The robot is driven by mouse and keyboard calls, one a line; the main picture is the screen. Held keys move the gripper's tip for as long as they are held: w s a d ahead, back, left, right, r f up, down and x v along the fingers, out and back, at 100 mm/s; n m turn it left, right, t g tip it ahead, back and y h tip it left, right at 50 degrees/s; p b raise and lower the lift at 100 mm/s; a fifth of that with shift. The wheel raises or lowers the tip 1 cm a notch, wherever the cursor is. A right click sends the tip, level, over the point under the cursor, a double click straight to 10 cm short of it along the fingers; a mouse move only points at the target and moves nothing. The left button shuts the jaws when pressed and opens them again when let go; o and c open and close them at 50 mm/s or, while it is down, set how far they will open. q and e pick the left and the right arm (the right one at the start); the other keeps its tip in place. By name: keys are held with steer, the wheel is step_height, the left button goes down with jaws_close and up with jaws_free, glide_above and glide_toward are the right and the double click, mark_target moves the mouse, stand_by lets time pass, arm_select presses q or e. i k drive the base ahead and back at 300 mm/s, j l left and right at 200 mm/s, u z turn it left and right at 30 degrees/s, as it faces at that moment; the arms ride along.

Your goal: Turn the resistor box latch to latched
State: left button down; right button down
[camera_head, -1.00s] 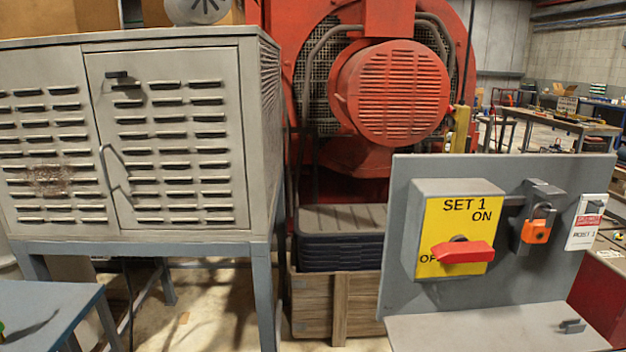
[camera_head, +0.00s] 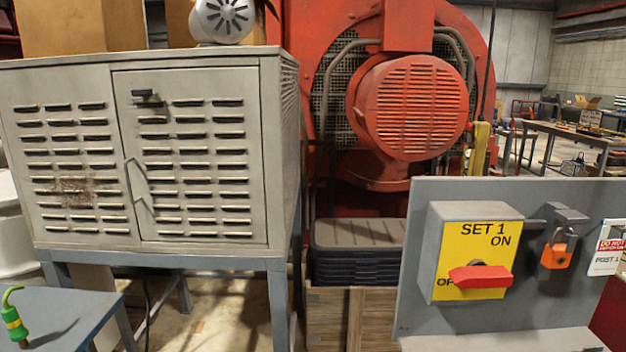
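The resistor box (camera_head: 205,225) is a grey louvred metal cabinet on legs at the left. Its door (camera_head: 190,170) looks closed, with a bare metal handle (camera_head: 137,185) at its left edge. A small dark latch (camera_head: 146,94) sits near the door's top left corner, its bar lying roughly horizontal. Whether it crosses onto the frame is too small to tell. Neither of my grippers shows in the view.
At the right, a grey panel (camera_head: 420,310) carries a yellow switch box (camera_head: 475,240) with a red handle (camera_head: 480,277), and an orange padlock (camera_head: 557,255). A blue table (camera_head: 65,325) holds a green and yellow item (camera_head: 14,322). Stacked black crates (camera_head: 355,262) stand right of the cabinet.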

mark_target(135, 92)
steer(key=j+u, duration=0.2)
steer(key=j, duration=0.5)
steer(key=i+j+u, duration=0.25)
steer(key=j, duration=0.5)
steer(key=k, duration=0.1)
